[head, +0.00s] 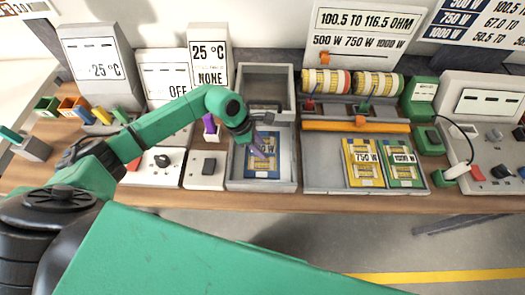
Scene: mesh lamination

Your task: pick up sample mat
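A blue sample mat (262,167) with a pale label lies flat in the front part of a grey tray (236,183) at the centre of the bench. My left gripper (258,141) reaches in from the left and is over the far edge of this mat, pointing down. Its fingers are small and partly hidden by the wrist, so I cannot tell if they touch the mat. A yellow mat (362,172) marked 750 W and a green mat (403,172) marked 1000 W lie side by side in a wider tray to the right. My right gripper is out of view.
The wide tray (320,177) has clear floor left of the yellow mat. Two striped rolls (326,82) and an orange bar (355,126) stand behind it. A panel reading 25 °C NONE (209,62) rises left of the tray. A cabled control box (487,108) is at right.

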